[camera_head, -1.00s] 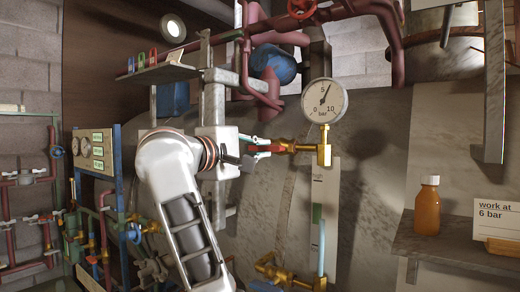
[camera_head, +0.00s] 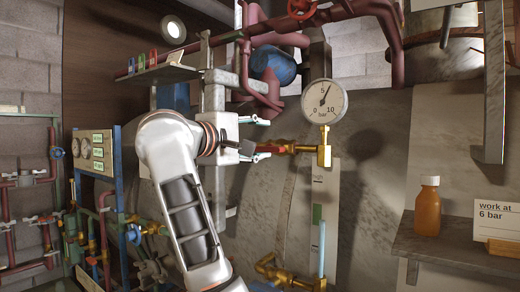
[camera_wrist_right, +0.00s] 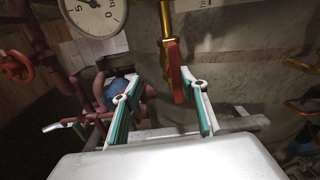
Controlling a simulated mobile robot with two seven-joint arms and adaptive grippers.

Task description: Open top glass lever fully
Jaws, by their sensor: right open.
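The top glass lever is a red handle (camera_head: 280,149) on the brass valve (camera_head: 308,148) beside the pressure gauge (camera_head: 325,101). In the head view it lies roughly level, pointing left toward my right gripper (camera_head: 263,137). The right gripper is open, its two fingers spread one above the other. In the wrist view the red lever (camera_wrist_right: 175,70) reaches in between the open fingertips (camera_wrist_right: 160,76), close to the right finger. Whether that finger touches it I cannot tell. My left gripper is not in view.
A clear level tube (camera_head: 322,245) runs down to a lower brass valve (camera_head: 275,268). Red pipes (camera_head: 375,12) and a blue part (camera_head: 273,66) are above the gripper. A shelf (camera_head: 440,247) with an orange bottle (camera_head: 428,207) stands at right.

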